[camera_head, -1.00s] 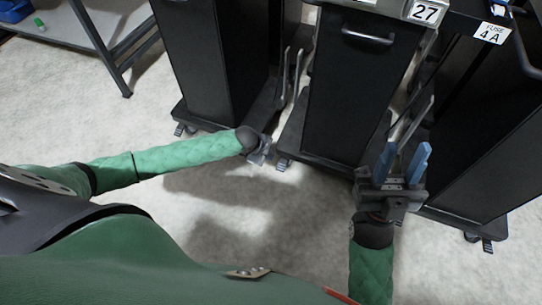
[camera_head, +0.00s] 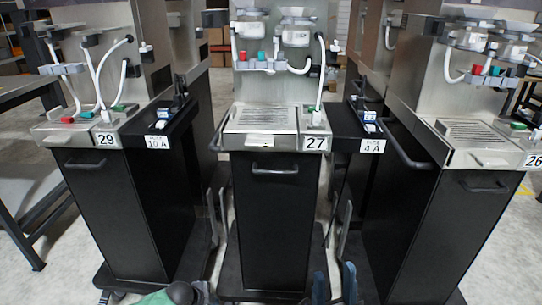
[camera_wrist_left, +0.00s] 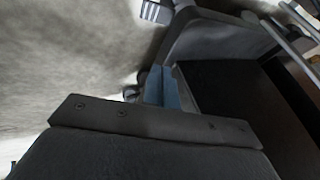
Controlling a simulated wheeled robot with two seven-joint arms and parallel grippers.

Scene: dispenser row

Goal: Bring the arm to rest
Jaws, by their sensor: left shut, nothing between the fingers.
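My left gripper (camera_head: 202,291) is at the bottom edge of the head view, low in front of the gap between dispenser 29 and dispenser 27, with only a little of my green sleeve in sight. In the left wrist view its blue fingers (camera_wrist_left: 163,86) lie together with nothing between them, above the floor and beside a dark cart base. My right gripper (camera_head: 334,280) is at the bottom edge, right of dispenser 27's front. Its two blue fingers stand apart with nothing seen between them. Most of both arms is out of frame.
Dispenser 29 (camera_head: 113,215), dispenser 27 (camera_head: 272,210) and dispenser 26 (camera_head: 440,235) stand in a row as tall black carts. Narrow side shelves with labels 10 A (camera_head: 157,142) and 4 A (camera_head: 371,146) sit between them. A grey table (camera_head: 30,190) is at left. Some floor is bare at lower left.

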